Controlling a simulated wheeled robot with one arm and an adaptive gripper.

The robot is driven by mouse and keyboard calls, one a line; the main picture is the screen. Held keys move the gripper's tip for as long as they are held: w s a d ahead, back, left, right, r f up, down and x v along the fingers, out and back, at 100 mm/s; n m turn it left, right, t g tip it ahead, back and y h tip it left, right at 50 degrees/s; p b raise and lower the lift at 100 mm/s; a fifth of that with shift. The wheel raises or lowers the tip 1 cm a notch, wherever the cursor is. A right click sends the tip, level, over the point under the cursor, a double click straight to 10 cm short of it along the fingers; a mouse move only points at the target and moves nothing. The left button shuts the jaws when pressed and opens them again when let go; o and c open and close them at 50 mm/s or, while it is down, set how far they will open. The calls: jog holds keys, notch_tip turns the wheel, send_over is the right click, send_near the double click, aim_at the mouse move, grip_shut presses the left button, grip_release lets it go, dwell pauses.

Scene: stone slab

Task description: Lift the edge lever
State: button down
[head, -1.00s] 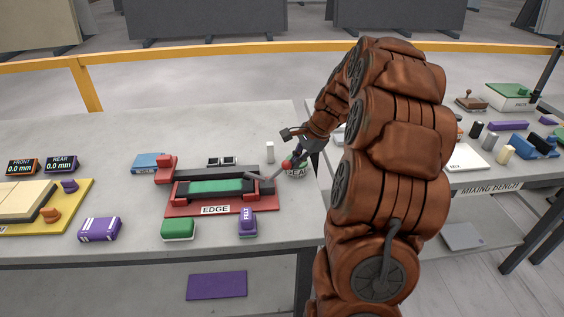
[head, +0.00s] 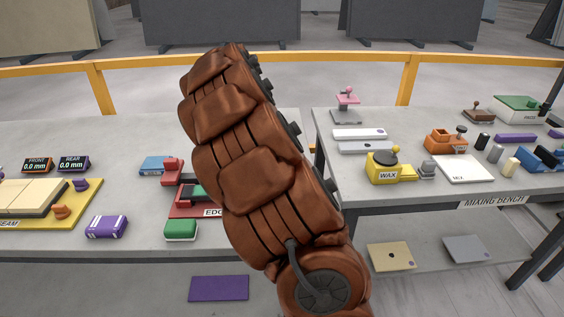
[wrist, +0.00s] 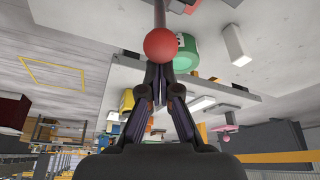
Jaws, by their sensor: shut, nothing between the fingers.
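The red base of the edge station (head: 182,212) is partly visible in the head view, with its red end block (head: 172,172) at the back left. My brown arm covers the rest of it, including the lever and my gripper. In the wrist view, the lever's red ball knob (wrist: 160,44) sits at the fingertips of my gripper (wrist: 160,68), its grey rod running up out of the picture. The fingers are drawn together with nothing between them. The knob is just beyond the tips; whether they touch it I cannot tell.
A green block (head: 181,230) and a purple block (head: 106,227) stand near the bench's front edge. A blue block (head: 154,165) lies behind. The mixing bench (head: 330,150) at right holds a yellow wax pot (head: 383,168) and other items. A gap separates the benches.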

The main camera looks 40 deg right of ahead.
jog(key=shift+w+a+g+h, duration=0.3)
jog(key=shift+a+g+h, duration=0.1)
jog(key=shift+h, duration=0.1)
jog(key=shift+r, duration=0.1)
dwell(0.3)
jog(key=v, duration=1)
jog(key=shift+d+p, duration=0.2)
jog(key=shift+p, duration=0.15)
jog(key=shift+s+r, duration=0.1)
jog(key=shift+s, duration=0.1)
